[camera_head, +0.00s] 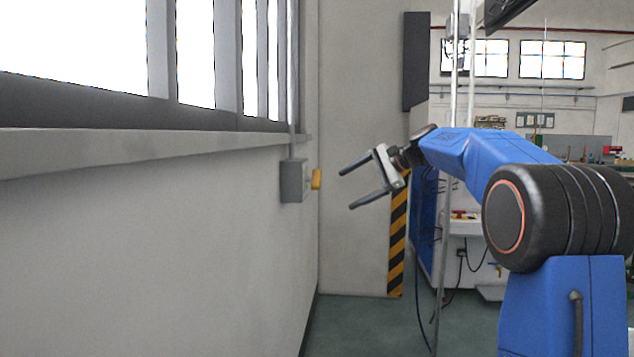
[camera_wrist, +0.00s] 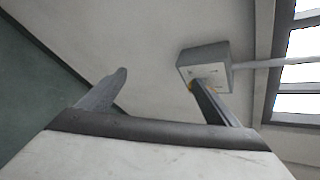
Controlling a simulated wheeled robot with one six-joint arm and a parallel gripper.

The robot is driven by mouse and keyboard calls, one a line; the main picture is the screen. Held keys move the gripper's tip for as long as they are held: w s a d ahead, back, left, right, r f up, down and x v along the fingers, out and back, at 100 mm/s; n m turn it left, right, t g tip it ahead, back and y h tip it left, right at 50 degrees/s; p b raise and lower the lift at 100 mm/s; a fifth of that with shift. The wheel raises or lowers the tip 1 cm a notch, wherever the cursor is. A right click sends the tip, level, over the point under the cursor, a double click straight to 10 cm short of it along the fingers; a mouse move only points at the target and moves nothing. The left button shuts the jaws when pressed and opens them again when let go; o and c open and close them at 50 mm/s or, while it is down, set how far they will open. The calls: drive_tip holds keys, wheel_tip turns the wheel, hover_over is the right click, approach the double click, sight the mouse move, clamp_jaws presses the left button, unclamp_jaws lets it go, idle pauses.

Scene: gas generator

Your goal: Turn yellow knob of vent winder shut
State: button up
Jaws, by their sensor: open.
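The yellow knob (camera_head: 317,179) sticks out from the right side of the grey vent winder box (camera_head: 293,181), which is mounted on the wall under the windows. My gripper (camera_head: 345,190) is to the right of the knob in the head view, with its two fingers spread and pointing toward it. Nothing is between the fingers. In the wrist view, the winder box (camera_wrist: 204,65) is at the upper right. One finger covers most of the knob there, and only a sliver of yellow (camera_wrist: 191,86) shows. My gripper (camera_wrist: 160,78) looks apart from the knob, but the exact gap is hard to tell.
A window sill (camera_head: 150,150) runs along the wall above the box. A thin rod (camera_head: 291,80) rises from the box past the windows. A black and yellow striped post (camera_head: 397,240) and a blue panel (camera_head: 424,220) stand behind my arm. The floor (camera_head: 350,325) below is clear.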

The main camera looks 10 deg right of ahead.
sight(317, 180)
drive_tip(key=w+d+r+m+t+y, duration=0.1)
drive_tip(key=w+d+r, duration=0.15)
drive_tip(key=w, duration=0.35)
drive_tip(key=w+d+r+m+y, duration=0.1)
drive_tip(key=w+d+y, duration=0.1)
drive_tip(key=w+d, duration=0.3)
drive_tip(key=x, duration=1.8)
drive_tip(key=shift+w+a+r, duration=0.1)
drive_tip(key=shift+w, duration=0.4)
drive_tip(key=shift+c, duration=0.3)
drive_tip(key=c, duration=1)
